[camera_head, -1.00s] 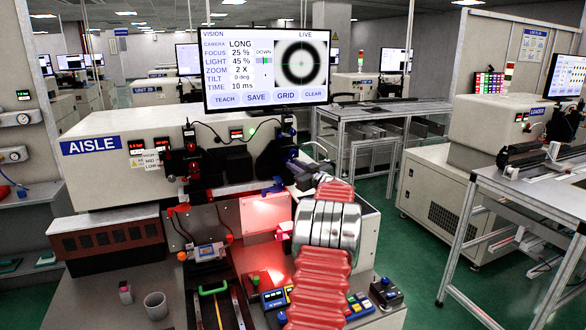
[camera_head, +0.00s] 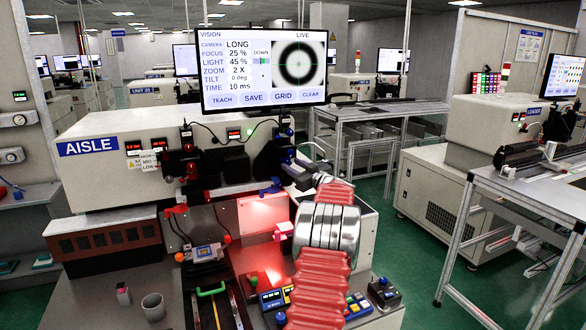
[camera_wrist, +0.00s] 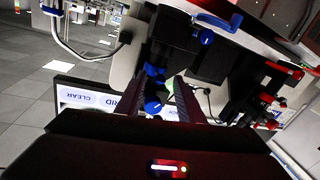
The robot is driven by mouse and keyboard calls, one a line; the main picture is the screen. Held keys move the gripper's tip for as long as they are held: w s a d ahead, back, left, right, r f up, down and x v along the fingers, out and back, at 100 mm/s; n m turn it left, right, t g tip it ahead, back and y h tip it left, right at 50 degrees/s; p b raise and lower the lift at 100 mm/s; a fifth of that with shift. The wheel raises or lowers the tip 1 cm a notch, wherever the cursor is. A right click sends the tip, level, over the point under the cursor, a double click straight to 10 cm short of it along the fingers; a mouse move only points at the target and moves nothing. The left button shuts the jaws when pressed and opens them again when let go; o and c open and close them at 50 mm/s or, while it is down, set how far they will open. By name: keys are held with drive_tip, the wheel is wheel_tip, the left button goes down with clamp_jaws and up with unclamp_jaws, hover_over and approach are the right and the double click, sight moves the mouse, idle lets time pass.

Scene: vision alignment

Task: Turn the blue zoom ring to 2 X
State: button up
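The monitor (camera_head: 264,67) above the machine reads ZOOM 2 X and shows a dark ring in its live picture. In the wrist view, my gripper (camera_wrist: 158,92) has its two dark fingers apart. A blue knob (camera_wrist: 153,107) shows between them, and another blue part (camera_wrist: 155,72) lies just beyond the fingertips. I cannot tell which blue part is the zoom ring, or whether a finger touches one. In the head view, my arm reaches to the camera unit (camera_head: 272,160), where small blue parts (camera_head: 291,155) show. The fingertips are too small to make out there.
The white AISLE machine (camera_head: 115,175) stands behind a red-lit work area (camera_head: 262,212). A grey cup (camera_head: 153,306) and a small pink-topped block (camera_head: 123,293) stand at the front left. A control box (camera_head: 383,292) sits at the right. A bench (camera_head: 530,190) stands farther right.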

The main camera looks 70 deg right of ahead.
drive_tip(key=shift+s+a, duration=0.1)
drive_tip(key=shift+s, duration=0.05)
drive_tip(key=shift+s+a, duration=0.1)
drive_tip(key=shift+s, duration=0.05)
drive_tip(key=v, duration=1.3)
drive_tip(key=shift+f, duration=0.1)
idle(0.5)
